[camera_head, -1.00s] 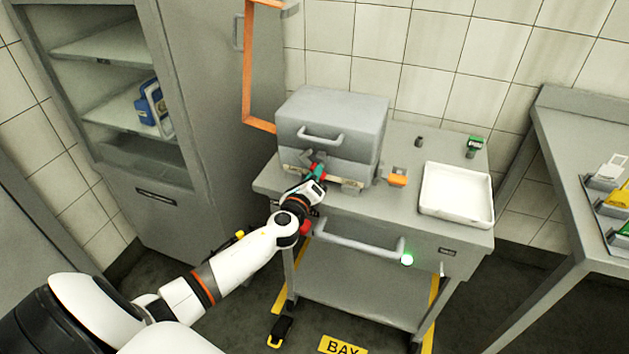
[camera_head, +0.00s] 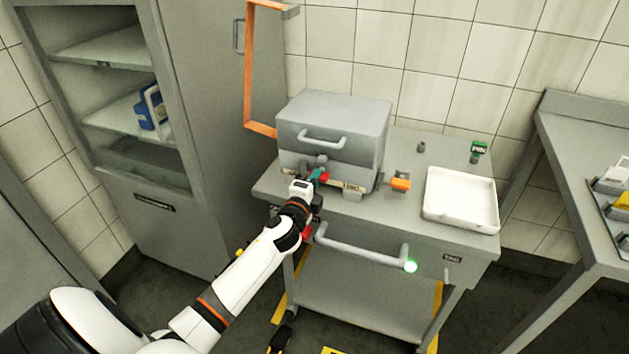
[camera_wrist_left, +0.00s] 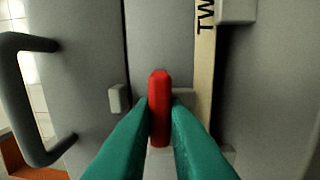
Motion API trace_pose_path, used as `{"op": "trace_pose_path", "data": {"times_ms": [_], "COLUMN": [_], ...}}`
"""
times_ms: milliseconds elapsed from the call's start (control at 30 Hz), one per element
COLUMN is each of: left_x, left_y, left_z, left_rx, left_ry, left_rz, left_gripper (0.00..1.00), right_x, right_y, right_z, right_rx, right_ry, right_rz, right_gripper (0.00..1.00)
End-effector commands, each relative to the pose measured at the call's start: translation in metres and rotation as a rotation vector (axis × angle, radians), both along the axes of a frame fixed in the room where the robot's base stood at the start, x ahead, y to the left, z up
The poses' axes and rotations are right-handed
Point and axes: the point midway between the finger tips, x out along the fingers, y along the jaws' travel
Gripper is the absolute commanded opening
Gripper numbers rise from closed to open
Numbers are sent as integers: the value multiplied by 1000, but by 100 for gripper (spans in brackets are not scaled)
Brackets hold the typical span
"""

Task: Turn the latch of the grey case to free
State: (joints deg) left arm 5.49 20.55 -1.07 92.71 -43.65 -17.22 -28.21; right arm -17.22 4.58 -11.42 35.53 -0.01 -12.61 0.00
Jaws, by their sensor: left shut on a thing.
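The grey case (camera_head: 333,118) stands closed on the cart, with its handle on the front of the lid; the handle also shows in the left wrist view (camera_wrist_left: 18,100). The red latch (camera_wrist_left: 159,108) is on the case's front. My left gripper (camera_wrist_left: 160,125) has its teal fingers shut on the latch, one on each side. In the head view the left gripper (camera_head: 317,177) is at the case's front, and the hand partly hides the latch. In the wrist view the latch lies lengthwise along the case's front. My right gripper is not in view.
A cabinet (camera_head: 205,120) with open shelves stands at left. An orange frame (camera_head: 249,75) rises behind the case. A bench (camera_head: 590,140) is at right.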

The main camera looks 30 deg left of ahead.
Motion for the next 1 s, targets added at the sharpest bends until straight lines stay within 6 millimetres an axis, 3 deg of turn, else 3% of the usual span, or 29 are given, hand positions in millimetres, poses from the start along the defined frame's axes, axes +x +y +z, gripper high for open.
{"op": "trace_pose_path", "data": {"times_ms": [600, 633, 767, 1000], "left_x": [0, 0, 0, 0], "left_y": [0, 0, 0, 0], "left_z": [-1, -2, -1, -1], "left_rx": [-45, -45, -44, -42], "left_ry": [-9, -9, -9, -9], "left_rz": [0, 0, 0, 0], "left_gripper": [0, 14, 35, 35], "right_x": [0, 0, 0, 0], "right_y": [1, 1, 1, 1], "right_z": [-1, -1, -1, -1], "right_rx": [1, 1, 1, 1], "right_ry": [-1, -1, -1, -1], "right_rz": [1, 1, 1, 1], "right_gripper": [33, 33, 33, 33]}}
